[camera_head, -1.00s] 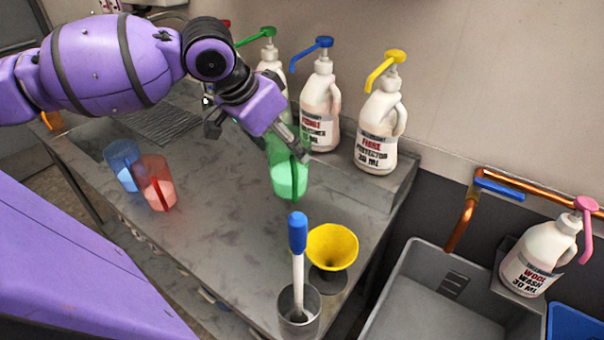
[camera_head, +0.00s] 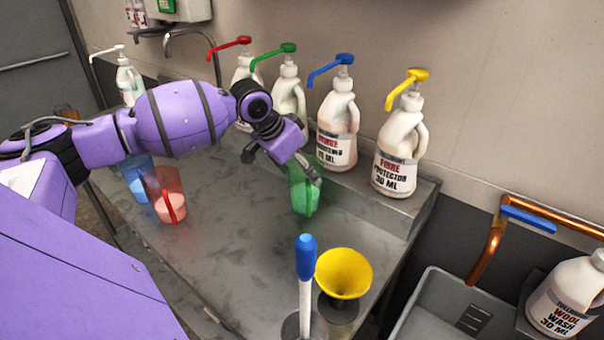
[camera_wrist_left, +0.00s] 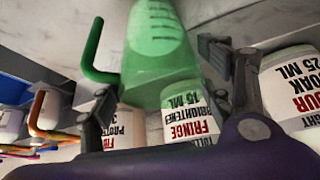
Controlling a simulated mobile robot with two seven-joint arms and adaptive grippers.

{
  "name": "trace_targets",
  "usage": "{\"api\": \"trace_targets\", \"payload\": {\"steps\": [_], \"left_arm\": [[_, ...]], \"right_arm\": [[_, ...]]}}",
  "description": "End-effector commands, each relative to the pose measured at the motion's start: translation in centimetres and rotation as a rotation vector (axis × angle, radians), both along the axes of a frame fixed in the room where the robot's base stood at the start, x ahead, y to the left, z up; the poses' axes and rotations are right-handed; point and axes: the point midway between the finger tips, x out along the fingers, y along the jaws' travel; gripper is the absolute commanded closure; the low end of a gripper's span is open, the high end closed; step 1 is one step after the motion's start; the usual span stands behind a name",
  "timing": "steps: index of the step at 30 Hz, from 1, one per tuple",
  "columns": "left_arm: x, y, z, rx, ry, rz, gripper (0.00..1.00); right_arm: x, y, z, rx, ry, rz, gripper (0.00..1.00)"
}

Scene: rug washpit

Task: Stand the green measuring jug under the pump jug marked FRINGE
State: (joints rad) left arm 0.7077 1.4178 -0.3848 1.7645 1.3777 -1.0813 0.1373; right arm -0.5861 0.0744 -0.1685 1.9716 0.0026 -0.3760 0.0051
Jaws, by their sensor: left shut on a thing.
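The green measuring jug (camera_head: 304,197) is clear green plastic, in front of the blue-pump jug. My left gripper (camera_head: 284,165) is shut on it near its top. In the left wrist view the green jug (camera_wrist_left: 155,50) is between the fingers (camera_wrist_left: 168,100), its handle at left. I cannot tell whether its base touches the bench. The pump jug marked FRINGE (camera_wrist_left: 190,128) is close by in that view. In the head view this white jug (camera_head: 338,120) has a blue pump with its spout pointing left; its label is partly hidden. My right gripper is not in view.
White pump jugs with yellow (camera_head: 400,145), green (camera_head: 289,95) and red (camera_head: 243,70) pumps stand beside it. Blue (camera_head: 138,180) and red (camera_head: 165,197) measuring jugs stand at left. A yellow funnel (camera_head: 343,273) and blue-handled tool (camera_head: 306,262) are in front. The middle bench (camera_head: 225,240) is bare.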

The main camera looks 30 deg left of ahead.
Motion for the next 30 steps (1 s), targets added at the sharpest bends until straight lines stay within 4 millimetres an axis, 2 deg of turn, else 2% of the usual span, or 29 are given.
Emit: {"api": "trace_targets", "payload": {"steps": [3,14,15,19,30], "left_arm": [[0.01,-0.06,-1.27,0.000,-0.002,-0.001,0.83],[0.00,-0.07,-1.58,-0.001,-0.003,-0.001,0.83],[-0.04,-0.05,-1.70,0.000,-0.002,-0.001,0.25],[-0.06,-0.04,-1.73,0.000,-0.001,-0.001,0.09],[-0.04,-0.03,-1.60,0.000,-0.001,-0.001,0.09]], "right_arm": [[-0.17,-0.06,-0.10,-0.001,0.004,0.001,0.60],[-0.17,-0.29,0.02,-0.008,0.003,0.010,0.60],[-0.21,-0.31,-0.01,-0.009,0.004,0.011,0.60],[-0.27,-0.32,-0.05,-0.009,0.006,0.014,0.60],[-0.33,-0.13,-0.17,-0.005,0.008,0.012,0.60]]}}
